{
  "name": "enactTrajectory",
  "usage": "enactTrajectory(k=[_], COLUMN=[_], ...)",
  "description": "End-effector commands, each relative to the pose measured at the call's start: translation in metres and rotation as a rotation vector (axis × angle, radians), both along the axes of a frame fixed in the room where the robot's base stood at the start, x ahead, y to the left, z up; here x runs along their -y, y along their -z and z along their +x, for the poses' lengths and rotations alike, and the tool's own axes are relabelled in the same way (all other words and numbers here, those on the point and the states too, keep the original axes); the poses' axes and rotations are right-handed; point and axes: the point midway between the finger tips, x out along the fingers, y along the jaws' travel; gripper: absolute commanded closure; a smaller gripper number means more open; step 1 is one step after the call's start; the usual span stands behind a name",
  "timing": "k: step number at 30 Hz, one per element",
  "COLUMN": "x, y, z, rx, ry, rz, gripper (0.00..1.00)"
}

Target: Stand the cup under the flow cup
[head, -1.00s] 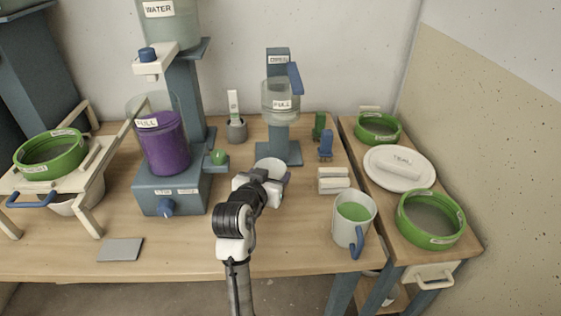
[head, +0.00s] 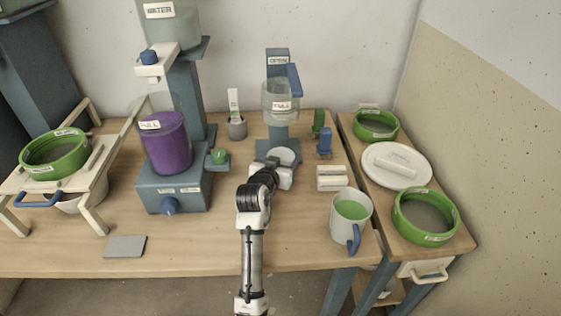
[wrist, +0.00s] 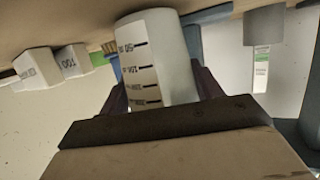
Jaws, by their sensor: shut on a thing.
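The flow cup (head: 280,100) is a clear vessel with a label, held on a blue stand (head: 283,144) at the back of the table. A pale cup (head: 288,155) shows its round top below the flow cup, at the front of the stand. In the wrist view the cup (wrist: 148,55) is white with a printed volume scale. My gripper (head: 283,167) is shut on the cup, with dark fingers on both sides of it. I cannot tell whether the cup's base touches the stand's foot, and my gripper hides part of it.
A green and a blue small item (head: 324,143) stand right of the stand. A white block (head: 332,178) and a mug of green liquid (head: 350,222) are nearer. A purple bucket (head: 166,147) stands left.

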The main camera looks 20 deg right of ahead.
Motion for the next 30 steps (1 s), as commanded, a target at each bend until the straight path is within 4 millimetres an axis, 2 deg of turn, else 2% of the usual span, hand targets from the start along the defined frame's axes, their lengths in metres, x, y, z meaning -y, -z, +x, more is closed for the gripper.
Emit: enactTrajectory(k=[5,6,11,18,22,26,30], x=[0.000,0.000,0.000,0.000,-0.001,-0.012,-0.031], y=[0.005,0.004,0.004,0.003,-0.004,-0.005,-0.013], z=[0.000,0.000,0.000,0.000,0.000,-0.015,-0.037], rx=[0.000,0.000,0.000,0.001,0.001,0.002,0.002], ry=[0.000,0.000,0.000,0.000,-0.001,-0.002,-0.003], rz=[0.000,0.000,0.000,-0.001,0.000,-0.002,-0.003], gripper=[0.61,0.33,0.14,0.14,0.14,0.14,0.14])
